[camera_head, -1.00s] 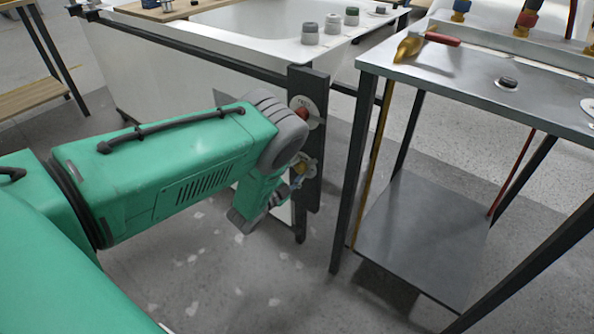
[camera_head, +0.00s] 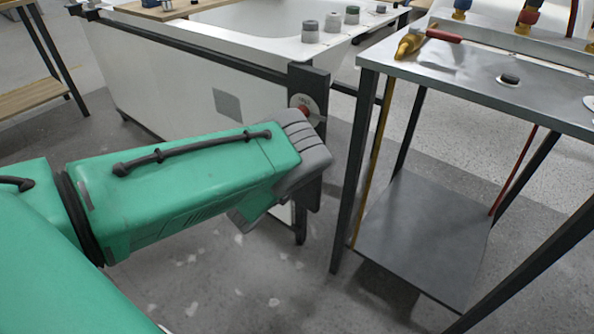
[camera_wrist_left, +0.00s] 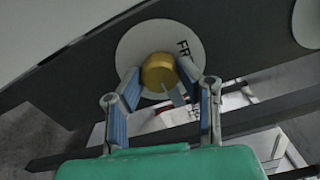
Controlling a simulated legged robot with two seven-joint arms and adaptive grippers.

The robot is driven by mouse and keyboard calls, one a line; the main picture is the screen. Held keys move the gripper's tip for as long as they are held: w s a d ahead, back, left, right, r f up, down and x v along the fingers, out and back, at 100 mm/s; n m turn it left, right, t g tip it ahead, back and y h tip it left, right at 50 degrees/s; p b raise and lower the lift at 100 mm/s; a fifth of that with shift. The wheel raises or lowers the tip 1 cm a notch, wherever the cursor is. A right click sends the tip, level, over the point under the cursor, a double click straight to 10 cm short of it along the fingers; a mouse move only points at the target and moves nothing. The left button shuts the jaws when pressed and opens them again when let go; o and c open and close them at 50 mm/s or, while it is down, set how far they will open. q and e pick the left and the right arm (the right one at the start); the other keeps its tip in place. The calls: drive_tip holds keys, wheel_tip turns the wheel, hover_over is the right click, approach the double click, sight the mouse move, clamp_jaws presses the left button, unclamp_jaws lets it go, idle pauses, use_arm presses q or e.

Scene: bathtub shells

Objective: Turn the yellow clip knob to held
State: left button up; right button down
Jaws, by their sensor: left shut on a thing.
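The yellow clip knob (camera_wrist_left: 158,71) is in the left wrist view, in the middle of a round white dial plate (camera_wrist_left: 130,48). The letters "FR" show on the plate, right of the knob; the rest of the lettering is hidden. A small grey bar sticks out from the knob toward the lower right. My left gripper (camera_wrist_left: 160,80) has its two fingertips on either side of the knob and is shut on it. In the head view my left arm hides the yellow knob and the fingers. My right gripper is not in view.
A red knob (camera_head: 304,109) sits just above my wrist on the dark post (camera_head: 309,78) at the tub frame's corner. The white tub shell (camera_head: 160,80) is behind my arm. A metal table (camera_head: 465,75) with fittings stands close on the right.

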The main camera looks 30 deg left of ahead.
use_arm(q)
drive_tip(key=shift+s+d+f, duration=0.2)
drive_tip(key=shift+d+f, duration=0.05)
drive_tip(key=shift+f, duration=0.15)
drive_tip(key=o, duration=1.1)
drive_tip(key=shift+o, duration=0.2)
drive_tip(key=shift+w+r, duration=0.1)
drive_tip(key=shift+a+r, duration=0.1)
drive_tip(key=s, duration=1.2)
drive_tip(key=shift+a, duration=0.45)
drive_tip(key=shift+a, duration=0.1)
